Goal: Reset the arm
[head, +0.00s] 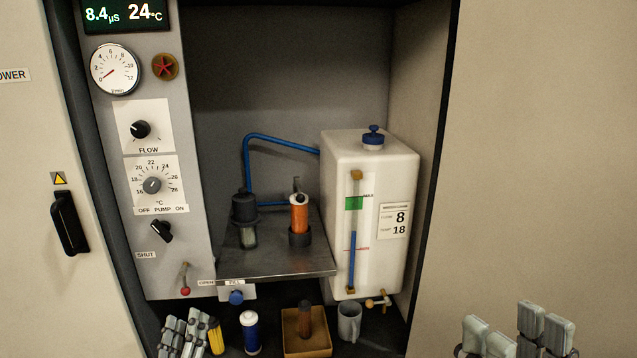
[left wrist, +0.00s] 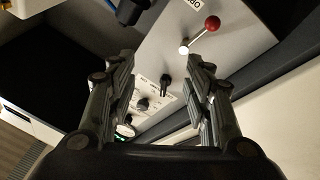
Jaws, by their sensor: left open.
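My left gripper (head: 184,334) is at the bottom left of the head view, below the control panel and left of a yellow object. In the left wrist view the left gripper (left wrist: 161,75) is open, with nothing between its fingers. A lever with a red ball (left wrist: 212,22) shows beyond the fingers, apart from them; in the head view this lever (head: 185,290) is low on the panel. My right gripper (head: 515,332) is at the bottom right of the head view, in front of the plain wall, its finger pads apart and empty.
The control panel (head: 190,240) stands left of the recess. A white tank (head: 340,170) stands on the right, beside a metal shelf (head: 275,262) with filters. Below are a blue-white bottle (head: 250,332), a tan tray (head: 290,345) and a grey mug (head: 349,322).

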